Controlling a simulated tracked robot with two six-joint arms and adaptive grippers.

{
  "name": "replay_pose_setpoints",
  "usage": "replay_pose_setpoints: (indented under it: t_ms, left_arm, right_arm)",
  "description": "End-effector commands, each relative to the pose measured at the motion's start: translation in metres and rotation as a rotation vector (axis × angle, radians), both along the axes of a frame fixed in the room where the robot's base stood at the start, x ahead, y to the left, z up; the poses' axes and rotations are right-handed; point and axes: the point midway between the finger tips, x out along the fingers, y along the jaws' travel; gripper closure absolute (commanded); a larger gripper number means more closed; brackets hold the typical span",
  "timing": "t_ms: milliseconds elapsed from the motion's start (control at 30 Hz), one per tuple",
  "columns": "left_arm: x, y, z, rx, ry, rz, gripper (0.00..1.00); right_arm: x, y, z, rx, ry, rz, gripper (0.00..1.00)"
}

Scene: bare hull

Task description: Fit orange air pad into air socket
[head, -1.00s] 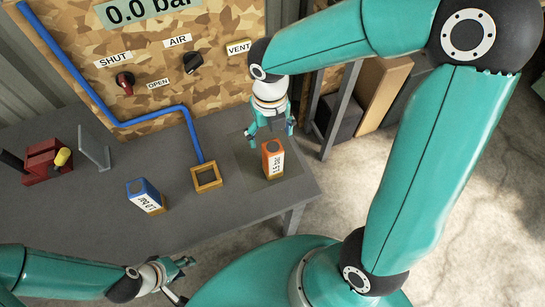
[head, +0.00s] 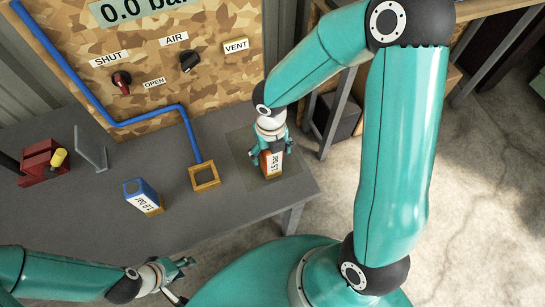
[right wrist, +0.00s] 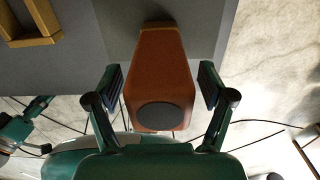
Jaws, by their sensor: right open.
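The orange air pad (head: 271,163) stands upright on a darker square mat near the right end of the grey bench. My right gripper (head: 270,150) is over it, open, with its fingers on either side of the pad. In the right wrist view the orange pad (right wrist: 160,75) lies between the two open fingers (right wrist: 163,88), with a gap on each side. The air socket (head: 205,178), a square tan frame, is on the bench left of the pad, at the end of the blue pipe. My left gripper (head: 178,272) is open and empty off the bench's front edge.
A blue pad (head: 142,196) stands left of the socket. A red block with a yellow part (head: 45,160) and a grey plate (head: 91,148) are further left. The camouflage panel (head: 190,25) with knobs and a 0.0 bar display rises behind the bench.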

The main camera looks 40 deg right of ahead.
Motion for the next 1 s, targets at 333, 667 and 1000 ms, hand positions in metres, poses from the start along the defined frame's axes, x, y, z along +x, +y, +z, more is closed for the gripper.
replay_pose_setpoints:
  t_ms: [333,667,1000]
  left_arm:
    - [-0.0001,0.0,0.0002,0.0,0.0,0.0,0.6]
    - [-0.0001,0.0,0.0003,0.0,0.0,0.0,0.6]
    - [-0.0001,0.0,0.0023,0.0,0.0,0.0,0.6]
  right_arm:
    - [0.0001,0.0,0.0008,0.0,0.0,0.0,0.55]
    - [0.0005,-0.0001,0.0013,0.0,-0.002,0.0,0.97]
    - [0.0009,-0.0006,0.0092,-0.002,-0.004,0.0,0.97]
